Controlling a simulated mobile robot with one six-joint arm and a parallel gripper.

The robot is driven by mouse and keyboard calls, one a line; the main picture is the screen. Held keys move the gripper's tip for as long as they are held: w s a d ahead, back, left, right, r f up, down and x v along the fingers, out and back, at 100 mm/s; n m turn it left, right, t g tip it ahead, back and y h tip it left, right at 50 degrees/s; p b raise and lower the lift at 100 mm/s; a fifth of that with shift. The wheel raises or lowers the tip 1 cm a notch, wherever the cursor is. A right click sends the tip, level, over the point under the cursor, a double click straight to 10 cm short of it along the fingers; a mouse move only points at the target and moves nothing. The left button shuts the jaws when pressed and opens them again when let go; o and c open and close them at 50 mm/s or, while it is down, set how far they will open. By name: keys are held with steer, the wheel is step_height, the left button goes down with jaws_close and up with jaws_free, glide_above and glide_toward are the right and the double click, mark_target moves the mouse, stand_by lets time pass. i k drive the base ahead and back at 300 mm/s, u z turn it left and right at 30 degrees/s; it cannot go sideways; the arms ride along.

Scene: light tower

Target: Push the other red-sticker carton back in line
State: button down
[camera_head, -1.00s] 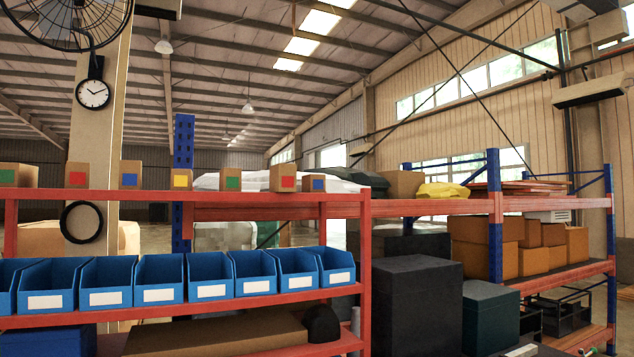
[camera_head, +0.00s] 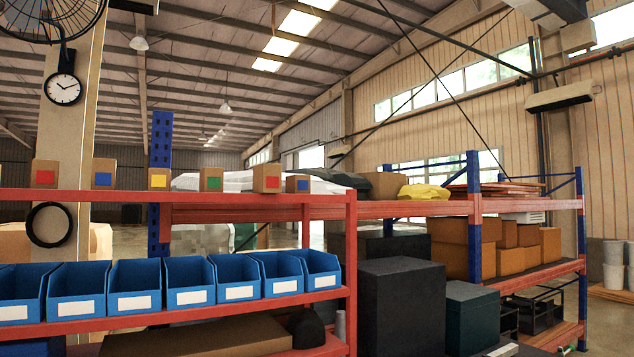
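Several small cartons with coloured stickers stand in a row on the top red shelf (camera_head: 120,197). One red-sticker carton (camera_head: 46,174) is at the left of the row. A second blue-sticker carton (camera_head: 298,184) is right of the right red one. My gripper is not in view.
Blue bins (camera_head: 134,288) fill the shelf below. A long brown box (camera_head: 205,338) lies under them. Dark boxes (camera_head: 402,305) stand right of the rack. A second rack with a yellow bag (camera_head: 424,192) and brown boxes (camera_head: 460,245) stands behind.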

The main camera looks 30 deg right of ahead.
mark_target(267, 176)
steer(key=z, duration=0.6)
steer(key=k, duration=1)
steer(key=u, duration=0.05)
steer(key=i, duration=0.95)
